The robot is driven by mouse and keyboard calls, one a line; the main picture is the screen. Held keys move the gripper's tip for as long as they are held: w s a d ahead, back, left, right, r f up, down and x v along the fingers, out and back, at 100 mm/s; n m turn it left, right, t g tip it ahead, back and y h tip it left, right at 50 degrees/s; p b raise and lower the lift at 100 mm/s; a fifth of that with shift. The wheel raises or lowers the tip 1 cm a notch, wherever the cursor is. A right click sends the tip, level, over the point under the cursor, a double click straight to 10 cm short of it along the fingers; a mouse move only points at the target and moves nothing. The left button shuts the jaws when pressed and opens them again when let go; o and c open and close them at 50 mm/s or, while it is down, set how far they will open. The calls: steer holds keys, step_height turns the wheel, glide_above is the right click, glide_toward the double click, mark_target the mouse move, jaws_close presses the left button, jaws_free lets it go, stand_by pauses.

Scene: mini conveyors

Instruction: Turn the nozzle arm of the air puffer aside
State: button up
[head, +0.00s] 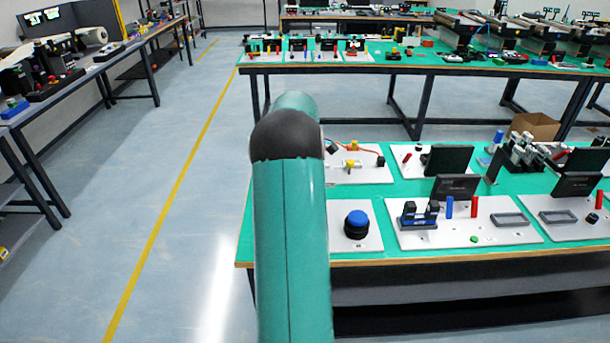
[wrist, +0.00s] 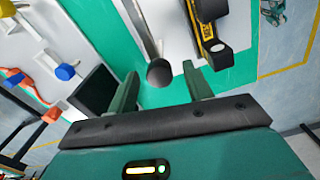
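In the wrist view my gripper (wrist: 160,72) is open, its two dark green fingers set wide apart. A grey rod with a dark round end (wrist: 159,73) reaches down from the top edge to the gap between the fingertips; it looks like the nozzle arm. I cannot tell whether either finger touches it. A black body with a yellow label (wrist: 211,30) lies just right of the rod, above the right finger; it may be part of the air puffer. In the head view my teal arm blocks the middle, and my gripper and the puffer cannot be made out.
In the wrist view a dark flat panel (wrist: 94,93) stands close left of the left finger, and a blue knob (wrist: 65,72) lies farther left. In the head view, the near green bench holds white boards, a blue button (head: 357,220) and black screens (head: 455,187). The left floor aisle (head: 190,180) is clear.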

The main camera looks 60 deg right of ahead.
steer(key=shift+r, duration=0.15)
step_height(320, 180, up, 14)
steer(key=shift+f, duration=0.2)
steer(key=shift+w, duration=0.1)
stand_by(0.6)
steer(key=w+a+r+t, duration=0.1)
steer(key=w+a+r, duration=0.25)
steer(key=a, duration=0.65)
steer(key=w+a+r+m+t+h, duration=0.15)
steer(key=w+a, duration=0.25)
steer(key=a, duration=0.6)
steer(key=w+a+r+y, duration=0.1)
steer(key=w+a+r, duration=0.2)
steer(key=a, duration=0.7)
steer(key=s+a+f+t, duration=0.1)
steer(key=s+a+f, duration=0.1)
steer(key=a, duration=0.7)
steer(key=s+a+f+m+t, duration=0.1)
steer(key=s+a+f, duration=0.1)
steer(key=s+a, duration=0.3)
steer(key=s+a+f+t, duration=0.1)
steer(key=s+a, duration=0.3)
steer(key=a, duration=1)
steer(key=shift+s+f, duration=0.15)
steer(key=shift+f, duration=0.65)
